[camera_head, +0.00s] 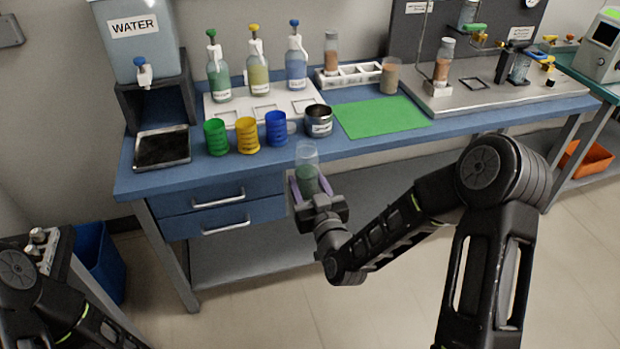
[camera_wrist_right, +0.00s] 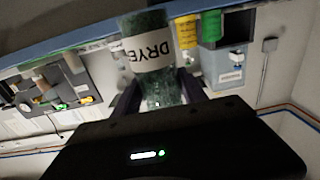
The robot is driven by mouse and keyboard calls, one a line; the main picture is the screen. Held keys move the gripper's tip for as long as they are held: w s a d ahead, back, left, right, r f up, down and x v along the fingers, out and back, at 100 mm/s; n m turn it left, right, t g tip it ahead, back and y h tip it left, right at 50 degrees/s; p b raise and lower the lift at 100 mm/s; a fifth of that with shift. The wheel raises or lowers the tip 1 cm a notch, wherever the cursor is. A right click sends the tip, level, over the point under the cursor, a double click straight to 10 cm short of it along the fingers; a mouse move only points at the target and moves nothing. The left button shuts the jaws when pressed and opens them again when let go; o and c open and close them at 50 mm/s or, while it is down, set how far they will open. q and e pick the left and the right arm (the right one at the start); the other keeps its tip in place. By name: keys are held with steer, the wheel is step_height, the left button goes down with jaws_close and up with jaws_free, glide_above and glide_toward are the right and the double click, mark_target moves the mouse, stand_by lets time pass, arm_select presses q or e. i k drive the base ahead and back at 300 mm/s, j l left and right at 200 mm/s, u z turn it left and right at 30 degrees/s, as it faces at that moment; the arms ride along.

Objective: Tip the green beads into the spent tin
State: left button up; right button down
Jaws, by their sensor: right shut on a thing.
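My right gripper (camera_head: 318,190) is shut on a clear jar (camera_head: 307,153) with green beads (camera_head: 307,180) in its lower part. The jar looks about upright, in front of the bench's front edge. In the right wrist view the jar's white label (camera_wrist_right: 147,53) reads "DRYE" and the green beads (camera_wrist_right: 168,92) show between the fingers (camera_wrist_right: 160,90). A metallic tin (camera_head: 318,122) with a dark open top stands on the bench just behind and above the jar in the picture; its label is too small to read. Only links of my left arm show, at the lower left; its gripper is out of view.
Green (camera_head: 215,137), yellow (camera_head: 247,135) and blue (camera_head: 276,129) cups stand left of the tin. A green mat (camera_head: 381,117) lies to its right. Behind are a white bottle tray (camera_head: 222,112) and a white rack (camera_head: 352,76). A dark tray (camera_head: 162,147) lies at left.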

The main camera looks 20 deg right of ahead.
mark_target(318, 116)
steer(key=l+u, duration=0.1)
steer(key=u, duration=0.4)
steer(key=l+u, duration=0.25)
steer(key=l, duration=0.15)
steer(key=k+l+u, duration=0.2)
steer(key=l, duration=0.2)
steer(key=l+u, duration=0.25)
steer(key=k+l+u, duration=0.25)
steer(key=l, duration=0.2)
steer(key=k+l, duration=0.15)
steer(key=l, duration=0.25)
steer(key=k+l, duration=0.15)
steer(key=l, duration=0.3)
steer(key=k+l+u, duration=0.1)
steer(key=l, duration=0.3)
steer(key=k+l, duration=0.25)
steer(key=l, duration=0.2)
steer(key=k+l, duration=0.15)
steer(key=l, duration=0.25)
steer(key=k+l+u, duration=0.1)
steer(key=l, duration=0.3)
steer(key=k, duration=0.1)
